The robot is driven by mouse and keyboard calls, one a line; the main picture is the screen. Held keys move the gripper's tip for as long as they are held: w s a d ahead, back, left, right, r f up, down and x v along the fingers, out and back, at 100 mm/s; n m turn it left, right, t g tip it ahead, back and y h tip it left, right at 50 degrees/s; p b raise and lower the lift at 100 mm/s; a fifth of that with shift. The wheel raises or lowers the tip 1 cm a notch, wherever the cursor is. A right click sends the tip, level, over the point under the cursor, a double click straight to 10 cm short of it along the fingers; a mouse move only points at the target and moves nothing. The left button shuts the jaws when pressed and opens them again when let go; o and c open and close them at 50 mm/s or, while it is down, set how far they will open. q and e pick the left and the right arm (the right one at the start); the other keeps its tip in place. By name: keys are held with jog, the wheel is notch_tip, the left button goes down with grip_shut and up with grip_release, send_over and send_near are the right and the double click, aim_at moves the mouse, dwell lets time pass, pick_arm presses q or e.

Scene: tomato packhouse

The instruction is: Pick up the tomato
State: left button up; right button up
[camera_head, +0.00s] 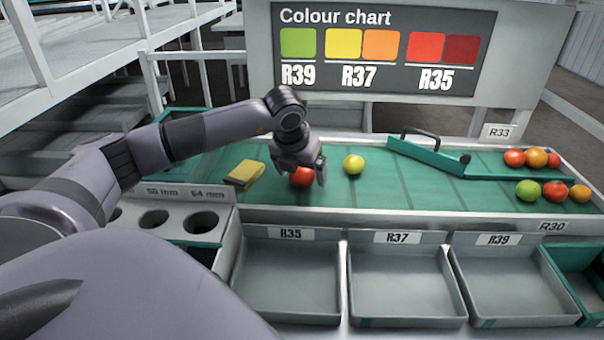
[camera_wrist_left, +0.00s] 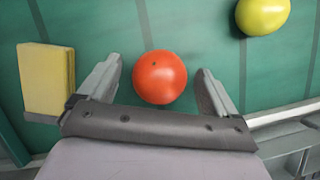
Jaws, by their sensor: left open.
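A red tomato (camera_head: 301,177) lies on the green sorting surface (camera_head: 400,196), partly hidden by my gripper in the head view. In the left wrist view the red tomato (camera_wrist_left: 160,77) sits between the spread fingers, with a gap on each side. My left gripper (camera_head: 306,177) is open over it, and the wrist view shows its two fingers (camera_wrist_left: 160,88) apart. A yellow tomato (camera_head: 353,164) lies just to the right; it also shows at the top right of the left wrist view (camera_wrist_left: 262,14). My right gripper is not in view.
A yellow sponge-like block (camera_head: 244,173) lies left of the gripper. Grey trays labelled R35 (camera_head: 287,285), R37 (camera_head: 405,290) and R39 (camera_head: 515,290) stand in front. A green divider with a handle (camera_head: 428,156) and several tomatoes (camera_head: 527,191) are at right.

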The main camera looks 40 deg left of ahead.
pick_arm(q)
jog(key=shift+c, duration=0.2)
jog(key=c, duration=0.8)
jog(key=shift+r, duration=0.1)
notch_tip(320, 180, up, 20)
